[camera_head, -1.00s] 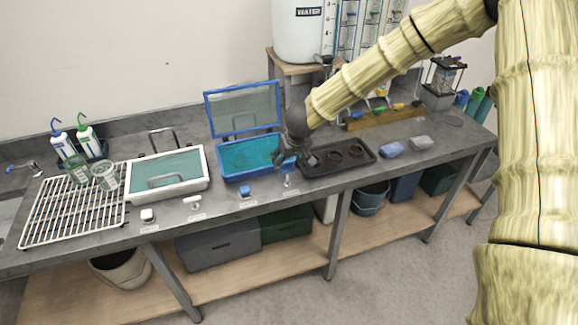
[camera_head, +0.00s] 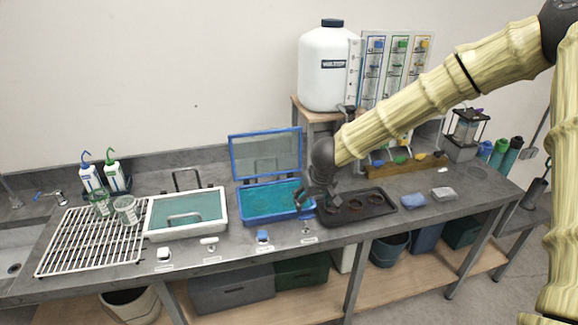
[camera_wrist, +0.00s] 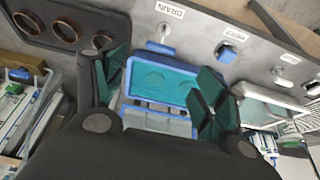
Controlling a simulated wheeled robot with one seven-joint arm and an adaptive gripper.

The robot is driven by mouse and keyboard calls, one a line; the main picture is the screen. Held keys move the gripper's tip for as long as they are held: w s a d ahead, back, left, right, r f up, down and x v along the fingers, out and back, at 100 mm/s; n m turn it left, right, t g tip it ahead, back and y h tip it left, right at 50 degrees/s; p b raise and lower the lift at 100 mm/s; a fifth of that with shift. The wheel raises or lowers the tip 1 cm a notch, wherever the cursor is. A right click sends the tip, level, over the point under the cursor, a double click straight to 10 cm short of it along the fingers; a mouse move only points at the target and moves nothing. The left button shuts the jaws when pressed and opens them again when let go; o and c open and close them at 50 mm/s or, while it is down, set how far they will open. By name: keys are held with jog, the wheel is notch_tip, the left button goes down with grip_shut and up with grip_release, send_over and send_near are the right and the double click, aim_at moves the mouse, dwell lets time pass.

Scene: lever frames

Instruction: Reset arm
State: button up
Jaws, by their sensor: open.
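My arm reaches in from the right in the head view. My gripper (camera_head: 322,190) hangs above the bench, between the blue-framed bin and the dark tray. In the wrist view my gripper (camera_wrist: 160,85) has its two dark green fingers wide apart, with nothing between them. Beyond the fingers the wrist view shows the blue bin (camera_wrist: 165,80) with teal inside. In the head view this blue bin (camera_head: 262,218) has its clear lid (camera_head: 265,155) raised. The dark tray (camera_head: 385,213) with several round rings lies just right of my gripper.
A white-rimmed bin (camera_head: 150,228) and a wire rack (camera_head: 60,271) fill the left of the bench. A white water tank (camera_head: 328,75) stands on a raised shelf behind. Small levers, including a blue one (camera_head: 263,236), line the front edge. Blue and grey sponges (camera_head: 414,201) lie right.

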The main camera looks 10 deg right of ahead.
jog(key=s+d+f+g+h+b, duration=0.1)
jog(key=s+f+b, duration=0.1)
jog(key=s+f, duration=0.8)
jog(key=s+f+h+b, duration=0.1)
jog(key=s+f, duration=0.5)
jog(key=f, duration=0.8)
jog(key=s+f+g+b, duration=0.1)
jog(key=s+f, duration=0.3)
jog(key=s, duration=0.5)
jog(key=s+f+g+y+b, duration=0.1)
jog(key=s+f, duration=0.4)
jog(key=s, duration=0.4)
jog(key=s+a+f+g+b, duration=0.1)
jog(key=s+f, duration=0.4)
jog(key=s, duration=0.5)
jog(key=shift+m+y, duration=0.4)
